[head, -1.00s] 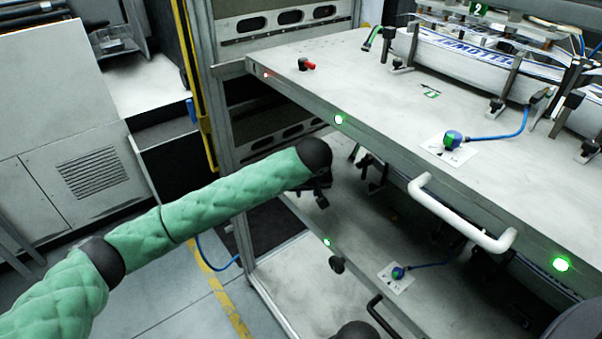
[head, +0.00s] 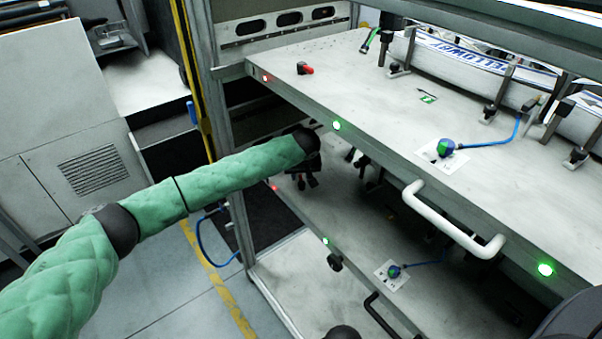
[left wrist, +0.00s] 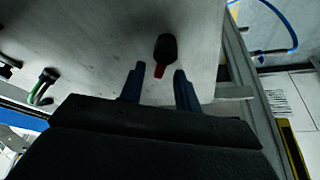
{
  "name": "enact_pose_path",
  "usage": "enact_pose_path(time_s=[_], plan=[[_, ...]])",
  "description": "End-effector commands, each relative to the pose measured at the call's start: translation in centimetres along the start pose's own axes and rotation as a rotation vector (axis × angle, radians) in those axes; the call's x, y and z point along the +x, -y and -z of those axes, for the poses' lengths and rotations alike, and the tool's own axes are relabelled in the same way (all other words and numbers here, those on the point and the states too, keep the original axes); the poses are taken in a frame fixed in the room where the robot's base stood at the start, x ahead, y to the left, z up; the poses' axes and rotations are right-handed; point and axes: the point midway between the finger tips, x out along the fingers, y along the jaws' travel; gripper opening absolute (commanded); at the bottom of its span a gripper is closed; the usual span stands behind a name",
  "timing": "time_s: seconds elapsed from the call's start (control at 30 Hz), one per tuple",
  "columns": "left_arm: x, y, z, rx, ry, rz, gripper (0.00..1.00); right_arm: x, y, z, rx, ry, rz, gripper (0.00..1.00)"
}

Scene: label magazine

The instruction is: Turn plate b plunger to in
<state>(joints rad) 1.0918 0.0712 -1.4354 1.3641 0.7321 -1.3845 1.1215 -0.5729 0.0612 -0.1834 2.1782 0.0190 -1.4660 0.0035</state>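A plunger (left wrist: 165,50), a black knob with a red tip, stands on a pale plate in the left wrist view. My left gripper (left wrist: 158,72) is open there, its two fingers apart, the red tip just beyond and between their tips. They do not appear to hold it. In the head view my left gripper (head: 308,181) hangs under the upper plate (head: 345,75), over the lower plate (head: 325,215). A similar red-and-black plunger (head: 304,69) sits on the upper plate's left corner. I cannot read which plate is b. My right gripper is not clearly in view.
The upper plate's edge carries a white handle (head: 452,220) and lit green lamps. A red lamp (head: 274,188) shows on the lower plate's edge. The frame post (head: 208,120) stands close left of the gripper. Clearance between the plates is narrow. Open floor lies front left.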

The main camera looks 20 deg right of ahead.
Motion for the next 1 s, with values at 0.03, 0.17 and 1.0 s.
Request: enact_pose_path(time_s=[0.03,0.17,1.0], plan=[[0.13,0.01,0.03,0.0,0.0,0.0,0.33,0.17,-0.02,-0.02,0.0,0.001,0.0,0.36],[0.29,0.0,0.01,0.0,0.0,-0.001,0.33,0.35,-0.03,-0.04,0.0,0.001,0.0,0.36],[0.19,-0.17,-0.02,0.084,0.001,-0.038,0.0,0.85,-0.08,-0.08,-0.001,-0.004,-0.001,0.36]])
